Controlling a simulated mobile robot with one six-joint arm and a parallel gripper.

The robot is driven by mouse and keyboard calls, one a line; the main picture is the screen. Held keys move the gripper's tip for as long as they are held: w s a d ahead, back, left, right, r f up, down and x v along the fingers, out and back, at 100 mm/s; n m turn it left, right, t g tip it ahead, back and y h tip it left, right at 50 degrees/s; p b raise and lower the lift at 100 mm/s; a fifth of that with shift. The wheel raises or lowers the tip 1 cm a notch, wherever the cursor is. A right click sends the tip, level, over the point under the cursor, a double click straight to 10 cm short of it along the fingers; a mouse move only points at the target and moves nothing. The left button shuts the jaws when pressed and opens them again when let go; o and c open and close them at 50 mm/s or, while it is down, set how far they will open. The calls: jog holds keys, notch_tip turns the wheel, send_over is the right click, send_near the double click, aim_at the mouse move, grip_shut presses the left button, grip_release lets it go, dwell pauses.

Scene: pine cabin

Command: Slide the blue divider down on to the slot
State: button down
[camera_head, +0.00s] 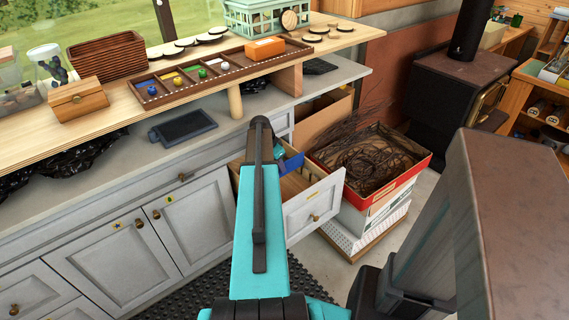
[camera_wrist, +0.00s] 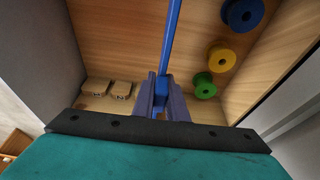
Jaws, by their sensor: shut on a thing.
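The blue divider (camera_wrist: 172,40) shows edge-on in the wrist view as a thin upright strip running up from my gripper. My gripper (camera_wrist: 162,92) is shut on its near end, with one finger on each side. In the head view, part of the blue divider (camera_head: 293,161) shows just right of my arm, at the open drawer (camera_head: 316,208). The divider is over or inside the wooden drawer; its lower edge and the slot cannot be made out. My arm hides the gripper in the head view.
In the wrist view, blue (camera_wrist: 242,14), yellow (camera_wrist: 221,57) and green (camera_wrist: 204,84) spools lie right of the divider. Two small blocks (camera_wrist: 109,89) lie left. In the head view, a red-rimmed box (camera_head: 427,158) of twigs stands right of the drawer, and the counter (camera_head: 352,72) is behind.

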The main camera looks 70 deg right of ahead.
jog(key=shift+f+b, duration=0.55)
jog(key=shift+f, duration=0.55)
jog(key=c, duration=1.7)
grip_release()
jog(key=shift+r, duration=0.15)
jog(key=v, duration=1.3)
jog(key=shift+w+a+r, duration=0.1)
jog(key=shift+a+r, duration=0.15)
jog(key=shift+r, duration=0.1)
